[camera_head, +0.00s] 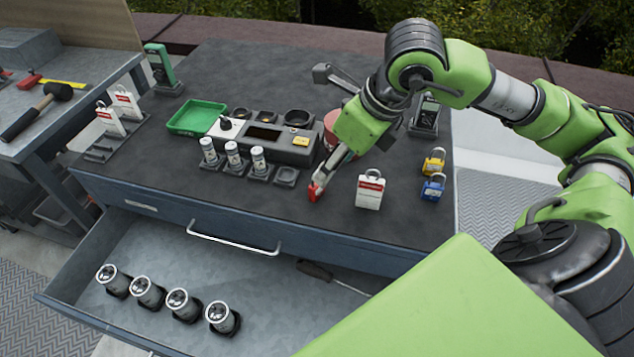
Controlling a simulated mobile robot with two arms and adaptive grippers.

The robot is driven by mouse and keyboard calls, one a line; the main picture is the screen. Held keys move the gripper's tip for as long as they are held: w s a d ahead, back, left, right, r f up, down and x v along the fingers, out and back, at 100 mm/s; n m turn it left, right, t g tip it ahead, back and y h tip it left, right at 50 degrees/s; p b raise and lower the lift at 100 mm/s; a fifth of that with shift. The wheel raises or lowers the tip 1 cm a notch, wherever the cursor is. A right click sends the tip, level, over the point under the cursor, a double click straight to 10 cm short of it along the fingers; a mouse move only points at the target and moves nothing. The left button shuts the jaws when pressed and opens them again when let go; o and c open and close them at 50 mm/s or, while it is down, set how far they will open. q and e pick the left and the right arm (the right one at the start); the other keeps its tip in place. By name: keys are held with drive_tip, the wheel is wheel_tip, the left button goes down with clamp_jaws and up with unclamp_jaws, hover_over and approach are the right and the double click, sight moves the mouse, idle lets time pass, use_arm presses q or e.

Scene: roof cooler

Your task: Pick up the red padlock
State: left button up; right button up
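The red padlock (315,192) is a small red shape on the dark worktop, left of a white tag-like block. My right gripper (321,182) reaches down to it from the upper right, its fingertips right at the padlock and partly hiding it. The gap between the fingers is not clear, so I cannot tell whether they close on it. The padlock looks at worktop height. A yellow padlock (434,162) and a blue padlock (432,188) stand farther right. My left gripper is not in view.
A white block with a red label (369,191) stands close right of the gripper. A grey panel box (264,135), small cylinders (233,157) and a green tray (196,118) are to the left. Below, an open drawer (250,305) holds several metal-topped cylinders (147,291).

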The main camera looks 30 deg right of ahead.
sight(316, 184)
drive_tip(key=x, duration=0.4)
drive_tip(key=shift+w+f, duration=0.15)
drive_tip(key=shift+f, duration=0.1)
drive_tip(key=shift+w+f, duration=0.15)
drive_tip(key=shift+f, duration=0.1)
drive_tip(key=shift+w+f, duration=0.1)
drive_tip(key=shift+f, duration=0.05)
drive_tip(key=x, duration=0.2)
drive_tip(key=p+x, duration=0.1)
drive_tip(key=x, duration=0.2)
drive_tip(key=shift+w+a+p, duration=0.2)
drive_tip(key=shift+p, duration=0.1)
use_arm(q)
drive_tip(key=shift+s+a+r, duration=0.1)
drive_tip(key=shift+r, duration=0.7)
use_arm(e)
drive_tip(key=c, duration=0.3)
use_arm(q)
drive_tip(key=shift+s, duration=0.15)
use_arm(e)
drive_tip(key=c, duration=0.9)
